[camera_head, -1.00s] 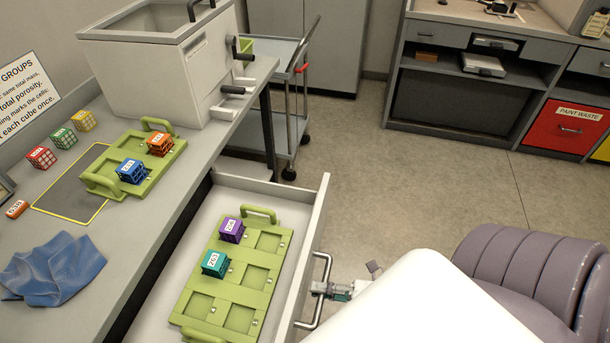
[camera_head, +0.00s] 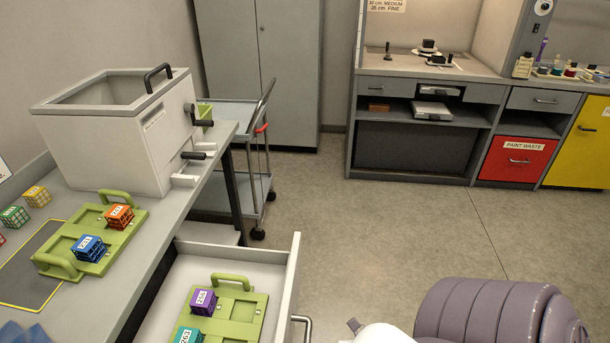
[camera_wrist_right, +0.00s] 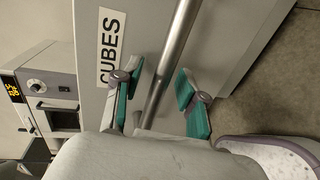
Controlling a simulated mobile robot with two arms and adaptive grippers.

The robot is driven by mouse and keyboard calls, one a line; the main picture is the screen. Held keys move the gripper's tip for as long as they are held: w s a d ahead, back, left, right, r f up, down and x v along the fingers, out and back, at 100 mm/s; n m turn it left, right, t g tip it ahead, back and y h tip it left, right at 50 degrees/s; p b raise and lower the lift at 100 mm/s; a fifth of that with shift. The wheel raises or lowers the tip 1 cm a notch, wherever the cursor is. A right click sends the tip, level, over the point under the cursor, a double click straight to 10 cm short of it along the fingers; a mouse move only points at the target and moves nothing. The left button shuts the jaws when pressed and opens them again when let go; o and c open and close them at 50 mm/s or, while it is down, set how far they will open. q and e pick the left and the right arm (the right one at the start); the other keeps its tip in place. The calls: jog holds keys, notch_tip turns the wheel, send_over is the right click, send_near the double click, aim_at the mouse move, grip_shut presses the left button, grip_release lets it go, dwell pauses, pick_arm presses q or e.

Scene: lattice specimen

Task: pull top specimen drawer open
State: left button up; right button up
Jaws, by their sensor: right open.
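The top specimen drawer (camera_head: 293,270) stands pulled out from under the bench, and its front is cut off by the lower edge of the head view. It holds a green tray (camera_head: 258,300) with a purple cube (camera_head: 203,302) and a teal cube (camera_head: 188,336). Its metal handle (camera_head: 303,326) also shows in the wrist view as a bar (camera_wrist_right: 170,65) beside a "CUBES" label (camera_wrist_right: 110,45). My right gripper (camera_wrist_right: 160,76) is open, with its teal-padded fingers on either side of the bar and gaps visible. My left gripper is not in view.
On the bench are a green tray (camera_head: 120,236) with a blue cube (camera_head: 88,249) and an orange cube (camera_head: 119,216), and a grey box machine (camera_head: 105,140). A trolley (camera_head: 256,190) stands behind. Open floor (camera_head: 400,235) lies right of the drawer.

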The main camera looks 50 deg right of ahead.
jog(key=v, duration=1.2)
